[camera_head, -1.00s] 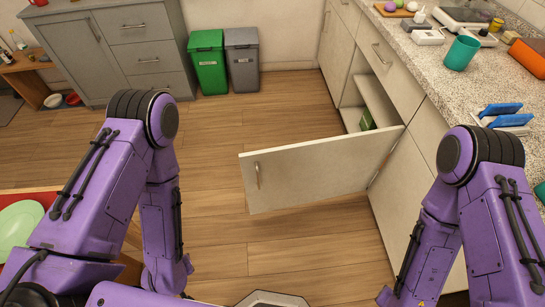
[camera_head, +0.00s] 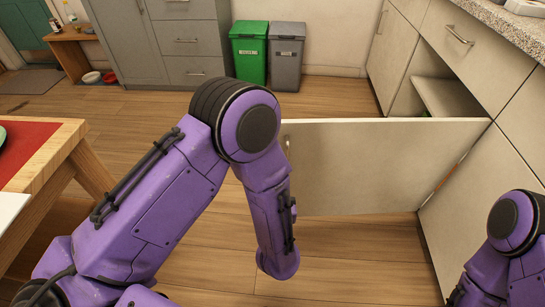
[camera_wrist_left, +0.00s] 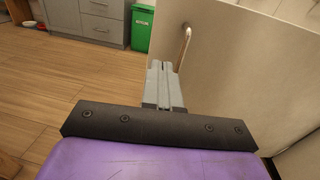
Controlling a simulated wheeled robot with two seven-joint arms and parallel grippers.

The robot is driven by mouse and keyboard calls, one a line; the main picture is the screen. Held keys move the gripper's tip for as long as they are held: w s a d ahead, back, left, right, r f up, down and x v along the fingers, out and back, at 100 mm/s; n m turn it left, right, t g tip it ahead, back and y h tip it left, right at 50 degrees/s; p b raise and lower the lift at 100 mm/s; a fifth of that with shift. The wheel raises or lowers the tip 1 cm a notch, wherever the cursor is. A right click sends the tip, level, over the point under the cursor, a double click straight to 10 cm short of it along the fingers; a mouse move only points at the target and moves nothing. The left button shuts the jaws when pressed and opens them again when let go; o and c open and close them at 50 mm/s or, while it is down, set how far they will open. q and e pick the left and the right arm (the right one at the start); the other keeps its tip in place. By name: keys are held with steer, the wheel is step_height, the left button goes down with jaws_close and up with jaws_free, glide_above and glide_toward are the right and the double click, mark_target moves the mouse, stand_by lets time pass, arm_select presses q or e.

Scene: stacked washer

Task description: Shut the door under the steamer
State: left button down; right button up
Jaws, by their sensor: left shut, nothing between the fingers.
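The open cabinet door (camera_head: 365,170) is a pale panel hinged at its right edge on the lower cabinet. It stands swung out over the floor, with the cabinet's inside shelf (camera_head: 445,97) showing behind it. Its bar handle (camera_head: 288,146) is near the free left edge. My left arm overlaps that edge in the head view. In the left wrist view my left gripper (camera_wrist_left: 162,66) is shut and empty, close to the handle (camera_wrist_left: 184,48) and the door face (camera_wrist_left: 245,70); I cannot tell whether it touches. My right gripper is out of frame. I cannot see a steamer.
A drawer front (camera_head: 470,45) and the stone counter (camera_head: 500,20) are above the open cabinet. Green (camera_head: 249,52) and grey (camera_head: 286,57) bins stand at the back wall. A wooden table (camera_head: 50,155) is at left. The wooden floor between is clear.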

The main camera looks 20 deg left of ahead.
arm_select(q)
steer(key=b+x, duration=0.1)
steer(key=x, duration=1)
steer(key=shift+w, duration=0.25)
steer(key=shift+a, duration=0.15)
